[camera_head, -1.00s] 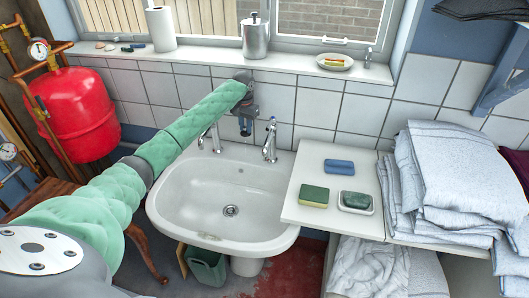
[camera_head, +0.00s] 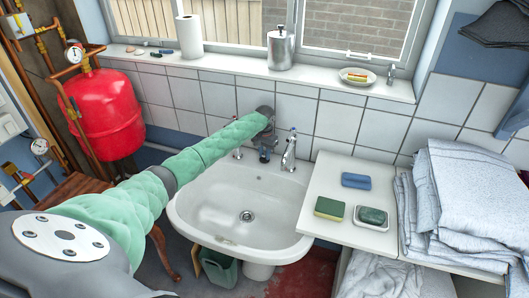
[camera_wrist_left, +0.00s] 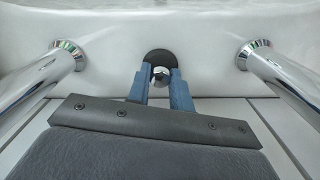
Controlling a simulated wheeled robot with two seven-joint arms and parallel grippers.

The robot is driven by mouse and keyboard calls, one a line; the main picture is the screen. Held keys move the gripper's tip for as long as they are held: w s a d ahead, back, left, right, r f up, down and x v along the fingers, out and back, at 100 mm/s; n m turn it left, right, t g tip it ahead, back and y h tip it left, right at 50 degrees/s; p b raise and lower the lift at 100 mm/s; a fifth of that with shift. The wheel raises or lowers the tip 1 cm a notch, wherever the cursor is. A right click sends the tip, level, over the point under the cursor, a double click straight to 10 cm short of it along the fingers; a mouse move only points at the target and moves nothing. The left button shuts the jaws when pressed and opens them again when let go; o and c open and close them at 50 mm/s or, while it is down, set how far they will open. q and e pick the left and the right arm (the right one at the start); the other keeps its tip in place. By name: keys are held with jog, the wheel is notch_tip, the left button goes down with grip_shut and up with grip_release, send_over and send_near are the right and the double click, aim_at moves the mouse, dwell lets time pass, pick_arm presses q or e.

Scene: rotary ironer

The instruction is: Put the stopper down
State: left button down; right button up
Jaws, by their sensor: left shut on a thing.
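The stopper (camera_wrist_left: 160,57) is a dark round piece with a small shiny metal part, seen in the left wrist view. My left gripper (camera_wrist_left: 161,88) has blue fingers shut on it. In the head view my left gripper (camera_head: 265,155) is at the back of the white sink (camera_head: 200,200), between the two chrome taps, pointing down. The stopper is hidden there. I cannot tell whether it touches the sink's back ledge. The sink's drain (camera_head: 247,216) is in view and uncovered. My right gripper is not in view.
One chrome tap (camera_head: 289,152) stands right of the gripper, the other (camera_head: 237,151) left, partly behind my arm. A white board (camera_head: 335,185) at right holds a blue bar (camera_head: 356,181), a sponge (camera_head: 329,209) and a soap dish (camera_head: 371,217). Folded towels (camera_head: 470,190) lie further right.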

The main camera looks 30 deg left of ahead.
aim_at(264, 153)
pick_arm(q)
jog(key=shift+s+f, duration=0.1)
jog(key=c, duration=1.3)
grip_release()
jog(key=shift+o, duration=0.2)
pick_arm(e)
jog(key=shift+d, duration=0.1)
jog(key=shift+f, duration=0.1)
pick_arm(q)
jog(key=shift+r, duration=0.3)
notch_tip(264, 153, up, 12)
jog(key=b, duration=0.3)
jog(key=shift+f+b, duration=0.2)
jog(key=shift+b, duration=0.1)
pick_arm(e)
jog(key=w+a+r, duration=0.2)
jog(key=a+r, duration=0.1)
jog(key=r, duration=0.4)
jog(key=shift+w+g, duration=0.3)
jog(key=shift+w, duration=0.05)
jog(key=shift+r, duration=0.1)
